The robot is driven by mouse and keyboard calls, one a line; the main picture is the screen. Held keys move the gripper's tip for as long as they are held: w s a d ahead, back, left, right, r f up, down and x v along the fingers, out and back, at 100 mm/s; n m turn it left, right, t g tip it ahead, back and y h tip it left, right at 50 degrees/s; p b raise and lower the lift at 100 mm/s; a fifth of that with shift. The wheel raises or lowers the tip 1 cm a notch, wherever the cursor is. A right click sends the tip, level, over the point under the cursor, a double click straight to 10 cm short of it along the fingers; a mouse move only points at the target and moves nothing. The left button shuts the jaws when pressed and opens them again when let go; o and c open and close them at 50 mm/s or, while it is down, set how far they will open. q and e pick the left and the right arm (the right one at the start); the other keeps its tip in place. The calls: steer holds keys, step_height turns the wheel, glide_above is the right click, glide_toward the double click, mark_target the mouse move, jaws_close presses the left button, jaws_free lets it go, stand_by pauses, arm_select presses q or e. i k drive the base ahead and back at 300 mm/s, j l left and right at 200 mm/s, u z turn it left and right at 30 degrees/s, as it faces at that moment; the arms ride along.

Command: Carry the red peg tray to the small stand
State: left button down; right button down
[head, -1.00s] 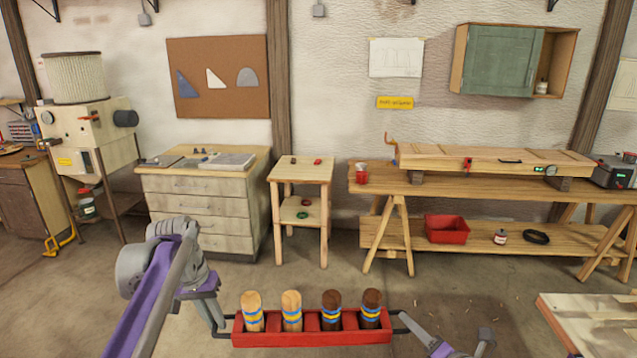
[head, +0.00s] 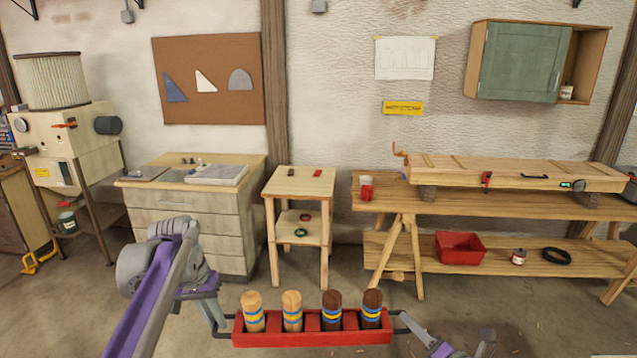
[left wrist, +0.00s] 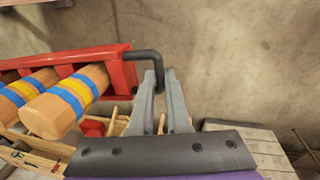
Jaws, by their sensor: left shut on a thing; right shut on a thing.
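The red peg tray (head: 312,338) is held up at the bottom of the head view, with two light and two dark wooden pegs banded blue and yellow. My left gripper (head: 220,328) is shut on the black handle at its left end. In the left wrist view the fingers (left wrist: 163,100) close on that handle beside the red tray end (left wrist: 122,75). My right gripper (head: 404,328) is shut on the handle at the right end. The small stand (head: 297,185) is ahead, near the wall, with small dark and red items on top and rings on its lower shelf.
A drawer cabinet (head: 190,215) stands left of the small stand. A long trestle workbench (head: 390,192) stands to its right, with a red bin (head: 460,248) on its lower shelf. The floor before the stand looks clear.

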mark_target(300, 184)
steer(key=i+l, duration=0.1)
steer(key=i, duration=3.3)
steer(key=i+j+u, duration=0.1)
steer(key=u, duration=0.2)
steer(key=i, duration=0.05)
